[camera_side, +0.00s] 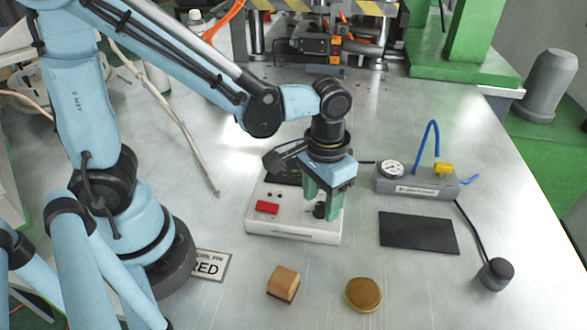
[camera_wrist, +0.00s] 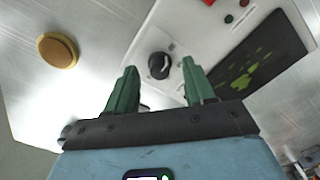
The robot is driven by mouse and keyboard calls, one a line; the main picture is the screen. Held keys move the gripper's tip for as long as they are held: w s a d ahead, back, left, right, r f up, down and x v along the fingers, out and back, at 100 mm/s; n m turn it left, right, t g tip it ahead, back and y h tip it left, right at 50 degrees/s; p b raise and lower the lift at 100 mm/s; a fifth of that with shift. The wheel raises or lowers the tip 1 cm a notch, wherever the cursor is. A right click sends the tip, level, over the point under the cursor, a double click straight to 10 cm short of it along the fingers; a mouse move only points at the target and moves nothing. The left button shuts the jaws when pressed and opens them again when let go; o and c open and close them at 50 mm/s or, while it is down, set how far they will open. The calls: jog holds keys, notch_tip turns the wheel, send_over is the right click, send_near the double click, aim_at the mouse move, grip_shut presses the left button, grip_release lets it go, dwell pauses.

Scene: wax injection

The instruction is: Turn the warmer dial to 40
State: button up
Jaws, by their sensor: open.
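The warmer (camera_side: 291,236) is a white box on the metal table with a red switch (camera_side: 267,207) and a dark display. Its black dial (camera_wrist: 159,65) shows in the wrist view, between and just beyond my fingertips. In the side view the dial (camera_side: 319,210) is partly covered by my gripper. My gripper (camera_side: 322,205) has green fingers, points down over the warmer's right side and is open around empty space. In the wrist view the open fingers (camera_wrist: 162,75) stand either side of the dial. The dial's number setting is too small to read.
A pressure gauge box (camera_side: 415,185) with a blue hose stands to the right of the warmer. A black mat (camera_side: 418,233), a wooden block (camera_side: 284,283), a gold disc (camera_side: 363,295) and a black knob on a cable (camera_side: 495,274) lie around the front. A sign (camera_side: 212,266) lies left.

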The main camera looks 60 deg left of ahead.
jog(key=shift+f, duration=0.25)
jog(key=shift+c, duration=0.3)
grip_shut()
jog(key=shift+m, duration=0.3)
jog(key=m, duration=1.1)
dwell(0.4)
